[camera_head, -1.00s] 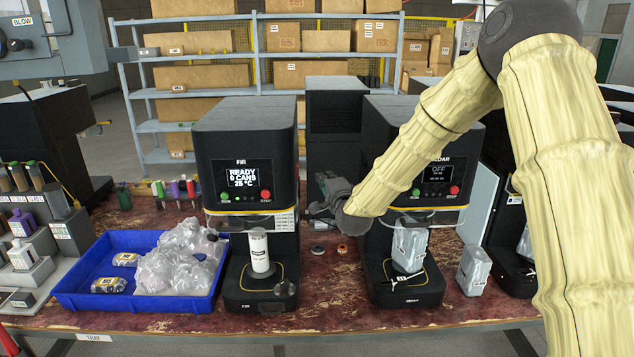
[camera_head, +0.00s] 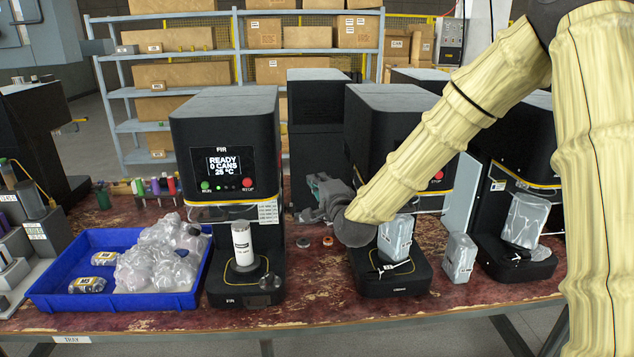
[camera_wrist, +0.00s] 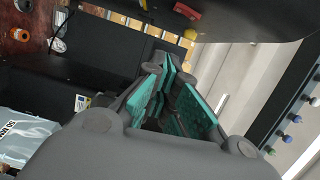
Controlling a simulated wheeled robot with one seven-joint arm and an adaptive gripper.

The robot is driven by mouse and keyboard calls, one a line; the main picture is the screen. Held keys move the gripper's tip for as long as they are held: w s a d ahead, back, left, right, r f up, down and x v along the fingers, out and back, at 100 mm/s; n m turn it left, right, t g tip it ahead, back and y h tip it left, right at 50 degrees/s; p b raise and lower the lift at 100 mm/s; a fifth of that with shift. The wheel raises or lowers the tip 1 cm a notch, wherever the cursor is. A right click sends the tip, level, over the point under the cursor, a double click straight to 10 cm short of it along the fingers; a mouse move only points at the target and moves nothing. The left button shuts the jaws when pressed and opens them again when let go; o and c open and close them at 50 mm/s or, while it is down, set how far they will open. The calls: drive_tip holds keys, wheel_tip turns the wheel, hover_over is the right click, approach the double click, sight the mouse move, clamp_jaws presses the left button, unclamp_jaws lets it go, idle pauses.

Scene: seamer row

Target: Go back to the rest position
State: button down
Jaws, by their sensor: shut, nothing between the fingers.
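My gripper (camera_head: 318,186) is in front of the gap between the FIR machine and the machine to its right, above the table. It is small and partly hidden by my arm in the head view. In the wrist view my gripper (camera_wrist: 172,95) shows its teal finger pads close together with nothing held. The FIR machine (camera_head: 225,130) reads "READY 0 CANS 25 °C". A white can (camera_head: 243,247) stands upright on its base. The second machine (camera_head: 385,120) has a grey wrapped block (camera_head: 394,238) on its base and is partly covered by my arm.
A blue tray (camera_head: 110,300) with bubble wrap (camera_head: 160,258) and small labelled packs sits at the left. Another grey block (camera_head: 459,257) stands on the table right of the second machine. Small round pieces (camera_head: 328,241) lie between the machines. Shelves with boxes stand behind.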

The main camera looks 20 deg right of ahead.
drive_tip(key=shift+f, duration=0.1)
drive_tip(key=s+a+f+n+g, duration=0.25)
drive_tip(key=s+f, duration=0.35)
drive_tip(key=f, duration=0.6)
drive_tip(key=s+a+f+n+g+y, duration=0.1)
drive_tip(key=s+f+n+g, duration=0.3)
drive_tip(key=s+f, duration=0.55)
drive_tip(key=s+a+f+n+g, duration=0.2)
drive_tip(key=s+f+n+g, duration=0.1)
drive_tip(key=f, duration=1.2)
drive_tip(key=s+f+n+g, duration=0.2)
drive_tip(key=s+f, duration=0.3)
drive_tip(key=s, duration=0.6)
drive_tip(key=s+f+n+g, duration=0.3)
drive_tip(key=s+f, duration=0.2)
drive_tip(key=s, duration=0.6)
drive_tip(key=s+a+f+n+g, duration=0.1)
drive_tip(key=s+f+n+g, duration=0.1)
drive_tip(key=s+f, duration=0.4)
drive_tip(key=s+g, duration=0.1)
drive_tip(key=s, duration=0.4)
drive_tip(key=shift+n+h, duration=0.3)
drive_tip(key=shift+n, duration=0.05)
